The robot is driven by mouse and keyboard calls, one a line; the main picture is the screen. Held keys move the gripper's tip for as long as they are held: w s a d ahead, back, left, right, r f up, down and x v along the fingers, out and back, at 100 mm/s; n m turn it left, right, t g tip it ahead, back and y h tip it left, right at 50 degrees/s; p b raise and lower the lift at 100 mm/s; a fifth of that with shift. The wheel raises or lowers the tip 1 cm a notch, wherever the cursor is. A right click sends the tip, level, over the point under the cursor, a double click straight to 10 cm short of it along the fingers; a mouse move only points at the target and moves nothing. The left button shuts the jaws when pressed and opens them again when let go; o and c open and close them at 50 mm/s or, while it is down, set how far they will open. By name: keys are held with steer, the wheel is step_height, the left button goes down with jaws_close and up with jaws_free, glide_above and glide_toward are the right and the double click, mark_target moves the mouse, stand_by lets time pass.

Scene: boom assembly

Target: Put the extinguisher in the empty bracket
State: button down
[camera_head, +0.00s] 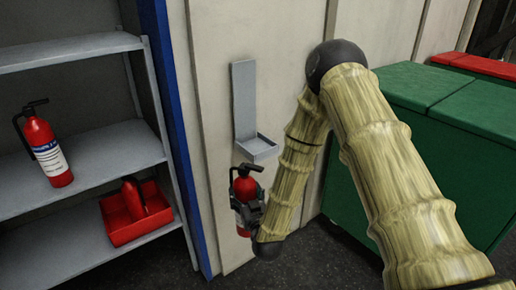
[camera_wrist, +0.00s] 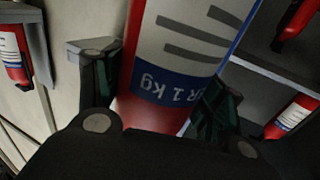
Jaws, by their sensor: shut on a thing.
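The empty bracket (camera_head: 244,100) is a grey plate on the pale wall with a shallow tray (camera_head: 256,148) at its foot. My gripper (camera_head: 249,212) is shut on a small red extinguisher (camera_head: 244,188) with a black top. The extinguisher is roughly upright, just below the bracket's tray and apart from the plate. In the wrist view the held extinguisher (camera_wrist: 185,50) fills the space between the fingers, its white and blue label upside down. Its lower part is partly hidden by my gripper in the head view.
A grey shelf unit (camera_head: 90,170) at left holds another extinguisher (camera_head: 45,150) and a red carrier (camera_head: 135,215). A blue post (camera_head: 170,110) stands between it and the bracket. A green bin (camera_head: 450,130) is at right. Another extinguisher (camera_wrist: 14,52) shows at the wrist view's left.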

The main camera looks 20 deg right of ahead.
steer(key=w+r, duration=0.1)
steer(key=r, duration=0.3)
steer(key=w+r+p, duration=0.1)
steer(key=r, duration=0.4)
steer(key=w+r, duration=0.1)
steer(key=r, duration=0.3)
steer(key=shift+w+d+r+p, duration=0.1)
steer(key=shift+d+r+p, duration=0.15)
steer(key=shift+r+p, duration=0.15)
step_height(320, 180, up, 16)
steer(key=d+h+p, duration=0.1)
steer(key=d+p, duration=0.1)
steer(key=w+d+f+m+p, duration=0.1)
steer(key=w+d+p, duration=0.3)
steer(key=w, duration=1.1)
steer(key=d, duration=0.3)
steer(key=shift+d+f+p, duration=0.2)
steer(key=shift+f+p, duration=0.05)
steer(key=shift+p, duration=0.1)
steer(key=shift+s+f, duration=0.1)
steer(key=shift+f+p, duration=0.75)
steer(key=shift+f, duration=0.9)
steer(key=shift+f, duration=0.1)
steer(key=shift+c, duration=1)
jaws_free()
steer(key=shift+s+f, duration=0.1)
steer(key=shift+s, duration=0.05)
